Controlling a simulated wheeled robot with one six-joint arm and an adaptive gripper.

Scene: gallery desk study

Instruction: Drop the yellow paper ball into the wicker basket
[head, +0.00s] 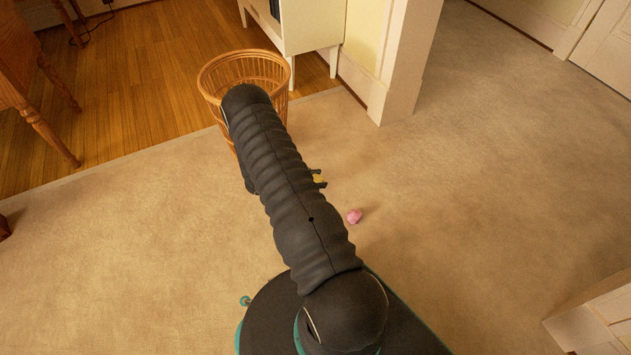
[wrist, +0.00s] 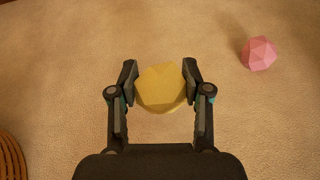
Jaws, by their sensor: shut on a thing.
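The yellow paper ball (wrist: 161,88) is between the two fingers of my gripper (wrist: 160,84), which is shut on it in the wrist view. In the head view only a small bit of the yellow ball (head: 319,179) shows beside my arm. The tip of my gripper (head: 318,179) shows there too, low over the carpet, and the rest is hidden behind the arm. The wicker basket (head: 213,78) stands upright beyond my arm, partly covered by it. An edge of the basket (wrist: 10,160) shows at the lower left of the wrist view.
A pink paper ball (head: 354,216) lies on the carpet right of my arm; it also shows in the wrist view (wrist: 259,54). A white cabinet (head: 312,28) stands behind the basket, with a wall corner (head: 400,70) to its right. A wooden table (head: 25,60) is at left. Carpet at right is clear.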

